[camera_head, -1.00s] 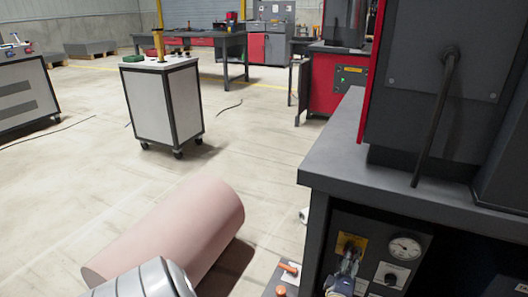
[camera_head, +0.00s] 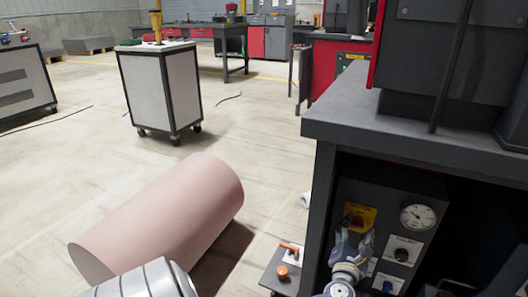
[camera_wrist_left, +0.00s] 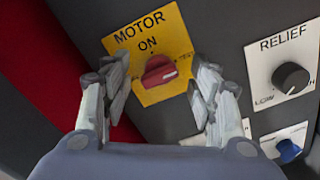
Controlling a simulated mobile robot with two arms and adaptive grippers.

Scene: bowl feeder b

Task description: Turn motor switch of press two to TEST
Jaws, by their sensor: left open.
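The motor switch is a red knob (camera_wrist_left: 160,71) on a yellow plate (camera_wrist_left: 175,35) with "MOTOR" and "ON" printed above it. A pale mark shows on the knob's right side. The yellow plate also shows in the head view (camera_head: 361,212), on the dark front panel under the press bench. My left gripper (camera_wrist_left: 160,88) is open in front of the switch, one finger on each side of the knob. In the head view my left gripper (camera_head: 354,244) is just below the plate. My right gripper is out of view.
Beside the switch are a black RELIEF knob (camera_wrist_left: 291,78), a blue knob (camera_wrist_left: 289,150) and a gauge (camera_head: 418,217). The bench top (camera_head: 420,145) overhangs the panel. A pink cylinder (camera_head: 160,215) lies on the floor. A white cart (camera_head: 160,90) stands beyond it on open floor.

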